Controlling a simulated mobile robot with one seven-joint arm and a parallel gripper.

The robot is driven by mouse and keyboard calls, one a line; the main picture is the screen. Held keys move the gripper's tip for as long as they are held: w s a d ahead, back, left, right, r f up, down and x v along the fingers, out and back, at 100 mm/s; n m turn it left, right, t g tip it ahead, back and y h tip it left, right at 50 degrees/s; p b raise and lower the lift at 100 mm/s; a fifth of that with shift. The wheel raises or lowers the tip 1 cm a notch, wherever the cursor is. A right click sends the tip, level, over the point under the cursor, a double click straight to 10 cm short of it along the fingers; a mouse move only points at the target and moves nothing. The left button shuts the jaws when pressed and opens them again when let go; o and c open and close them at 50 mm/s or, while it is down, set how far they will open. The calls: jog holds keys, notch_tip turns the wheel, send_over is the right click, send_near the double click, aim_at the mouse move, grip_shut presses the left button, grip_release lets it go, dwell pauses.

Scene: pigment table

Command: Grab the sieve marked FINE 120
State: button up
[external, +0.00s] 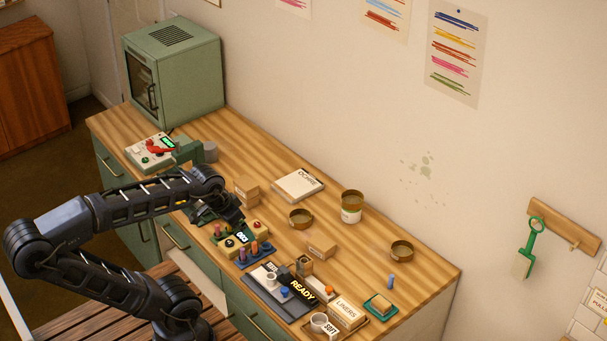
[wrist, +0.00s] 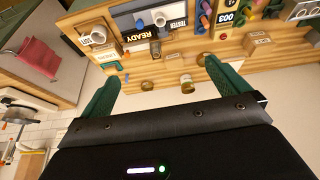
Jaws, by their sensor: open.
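Three round brass sieves show in the external view, and no marking is readable on them. One sieve (external: 301,218) lies on the worktop near the middle. A second sieve (external: 352,198) sits on top of a white jar (external: 351,216). A third sieve (external: 401,250) lies further right. In the wrist view the same kind of brass pieces appear small: one (wrist: 201,58), one at the jar (wrist: 187,77), one (wrist: 146,85). My gripper (external: 228,213) is over the worktop, left of the sieves. In the wrist view its green fingers (wrist: 161,70) are spread, with nothing held between them.
The worktop (external: 265,150) also carries a clipboard (external: 298,184), small boxes (external: 246,188), a pigment rack (external: 254,255), a READY tester board (external: 277,291), a LINERS box (external: 345,313) and a green dish (external: 380,306). A green oven (external: 175,70) stands at the far left.

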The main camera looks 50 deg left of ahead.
jog(key=w+a+n+g, duration=0.1)
jog(key=w+a+n, duration=0.3)
jog(key=w, duration=0.9)
jog(key=n+g, duration=0.4)
jog(key=n, duration=1)
send_over(299, 220)
notch_tip(299, 220, down, 23)
jog(key=shift+f, duration=5.1)
jog(key=c, duration=1.1)
